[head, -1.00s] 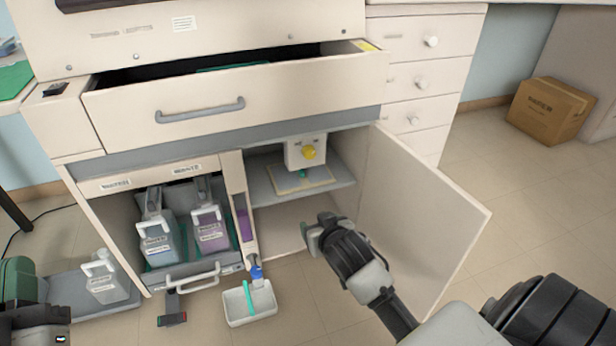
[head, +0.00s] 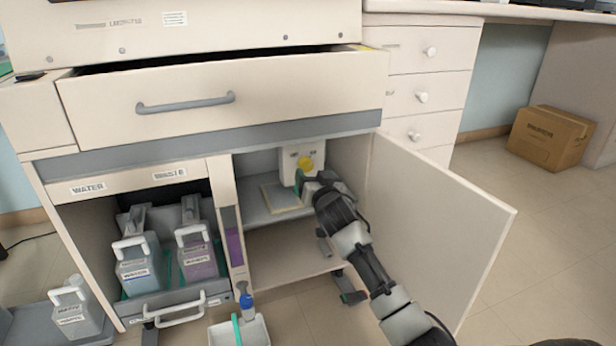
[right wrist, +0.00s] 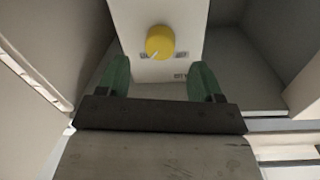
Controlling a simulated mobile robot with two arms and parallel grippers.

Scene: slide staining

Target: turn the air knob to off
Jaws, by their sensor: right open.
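The yellow air knob (head: 305,163) is on the front of a white box (head: 291,155) inside the open right-hand cupboard. In the right wrist view the knob (right wrist: 160,43) shows whole, with a pale pointer mark toward its lower left. Labels beside it are partly readable at best. My right gripper (head: 312,178) is inside the cupboard, just in front of and below the knob. Its two green fingers (right wrist: 158,80) are apart, one on each side below the knob, with nothing between them. My left gripper is not in view.
The cupboard door (head: 435,225) stands open to the right of my right arm. A shelf (head: 255,211) with a tan pad lies under the box. An open drawer (head: 225,98) juts out above. Water and waste bottles (head: 138,272) stand at left.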

